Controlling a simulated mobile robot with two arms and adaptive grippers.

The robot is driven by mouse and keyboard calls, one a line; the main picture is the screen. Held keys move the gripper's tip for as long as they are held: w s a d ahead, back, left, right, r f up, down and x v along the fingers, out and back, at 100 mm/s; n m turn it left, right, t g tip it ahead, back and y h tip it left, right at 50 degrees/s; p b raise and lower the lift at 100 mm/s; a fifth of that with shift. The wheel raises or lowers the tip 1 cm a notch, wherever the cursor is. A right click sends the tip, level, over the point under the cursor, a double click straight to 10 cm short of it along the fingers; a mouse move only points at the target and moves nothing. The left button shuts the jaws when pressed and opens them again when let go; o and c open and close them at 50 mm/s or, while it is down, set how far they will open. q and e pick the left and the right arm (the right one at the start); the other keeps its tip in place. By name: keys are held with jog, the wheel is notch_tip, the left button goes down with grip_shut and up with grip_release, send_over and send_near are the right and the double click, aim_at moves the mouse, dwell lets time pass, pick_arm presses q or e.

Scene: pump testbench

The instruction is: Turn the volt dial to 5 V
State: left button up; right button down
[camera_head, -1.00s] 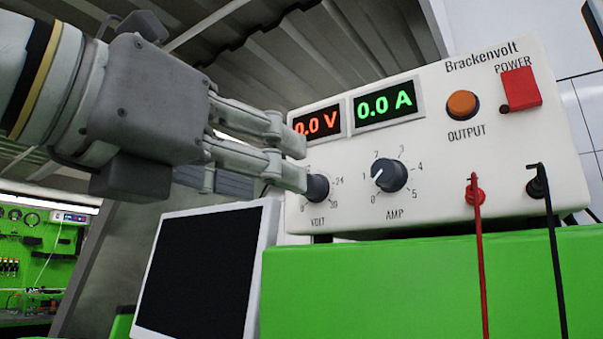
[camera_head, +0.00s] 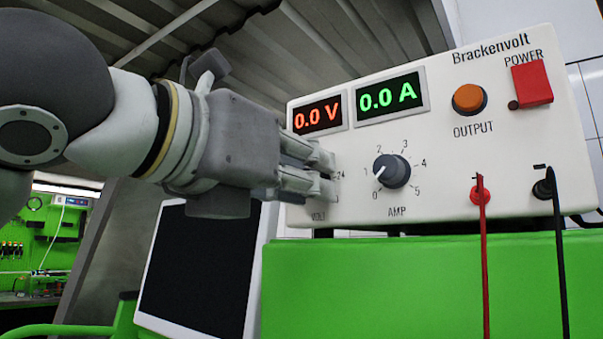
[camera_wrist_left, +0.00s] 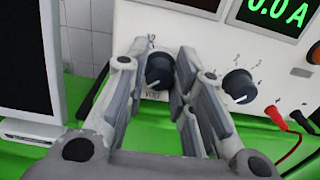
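The power supply (camera_head: 440,205) is a white box with a red voltage display (camera_head: 318,117) reading 0.0 V. The dark, round volt dial shows in the left wrist view (camera_wrist_left: 159,71), its white mark at the lower left. In the head view my fingers hide it. My left gripper (camera_head: 330,174) is at the panel's left side. In the left wrist view its open fingers (camera_wrist_left: 159,80) stand on either side of the dial, and a gap shows at least on the left. I cannot tell whether the right finger touches it. My right gripper is not in view.
The amp dial (camera_head: 391,171) is just right of the volt dial. The output button (camera_head: 468,99), red power switch (camera_head: 532,84) and red and black leads (camera_head: 482,255) are further right. A dark-screened monitor (camera_head: 200,270) stands left of the green block (camera_head: 400,290) under the supply.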

pick_arm(q)
grip_shut()
jog(key=shift+m, duration=0.3)
jog(key=shift+s+r+m+b, duration=0.1)
jog(key=shift+m+b, duration=0.5)
jog(key=shift+m, duration=1.4)
jog(key=shift+r+m+b, duration=0.1)
jog(key=shift+m+b, duration=0.5)
jog(key=shift+m, duration=1.4)
jog(key=shift+o, duration=1.7)
grip_release()
jog(key=o, duration=0.4)
jog(key=shift+f, duration=0.15)
